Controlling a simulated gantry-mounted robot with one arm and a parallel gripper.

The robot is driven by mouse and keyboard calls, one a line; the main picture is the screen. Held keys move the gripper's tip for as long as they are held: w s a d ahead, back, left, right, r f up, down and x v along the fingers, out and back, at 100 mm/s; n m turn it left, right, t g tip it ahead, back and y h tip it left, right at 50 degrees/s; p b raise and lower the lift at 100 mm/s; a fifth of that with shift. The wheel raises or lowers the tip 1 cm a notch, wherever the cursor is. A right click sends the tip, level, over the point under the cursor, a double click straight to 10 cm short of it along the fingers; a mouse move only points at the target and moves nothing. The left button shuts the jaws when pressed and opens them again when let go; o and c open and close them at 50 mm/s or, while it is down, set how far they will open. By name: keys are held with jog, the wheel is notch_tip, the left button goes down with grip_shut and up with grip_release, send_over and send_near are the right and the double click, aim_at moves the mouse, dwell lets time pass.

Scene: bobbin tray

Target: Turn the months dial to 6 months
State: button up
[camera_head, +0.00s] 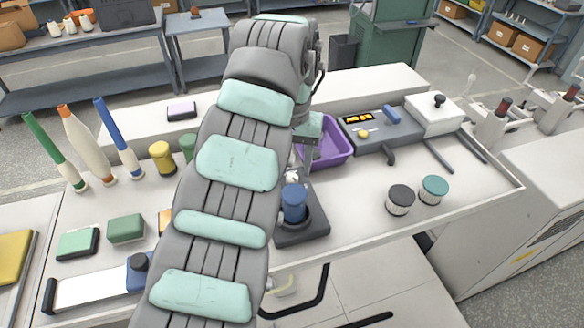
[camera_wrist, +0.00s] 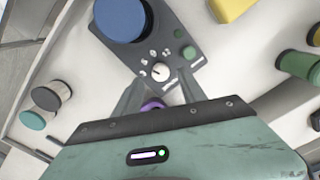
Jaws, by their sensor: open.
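In the wrist view a small white dial (camera_wrist: 160,72) sits on a dark base plate (camera_wrist: 133,52), with small white markings around it. The markings are too small to read, and I cannot tell which one the dial points at. A large blue round part (camera_wrist: 120,17) stands on the same plate; in the head view it is a blue cylinder (camera_head: 293,205) on the dark base (camera_head: 303,237). My gripper (camera_wrist: 161,77) is open, its two fingers on either side of the dial in the picture. Contact cannot be told. In the head view my arm hides most of the gripper.
Green buttons (camera_wrist: 190,52) lie beside the dial. A purple bin (camera_head: 330,155) stands behind the base. Black (camera_head: 400,200) and teal (camera_head: 433,189) bobbins stand to its right. Tall cones (camera_head: 85,145) and a yellow spool (camera_head: 162,157) stand at the left.

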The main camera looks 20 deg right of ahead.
aim_at(292, 178)
notch_tip(292, 178, up, 7)
jog(key=p, duration=0.5)
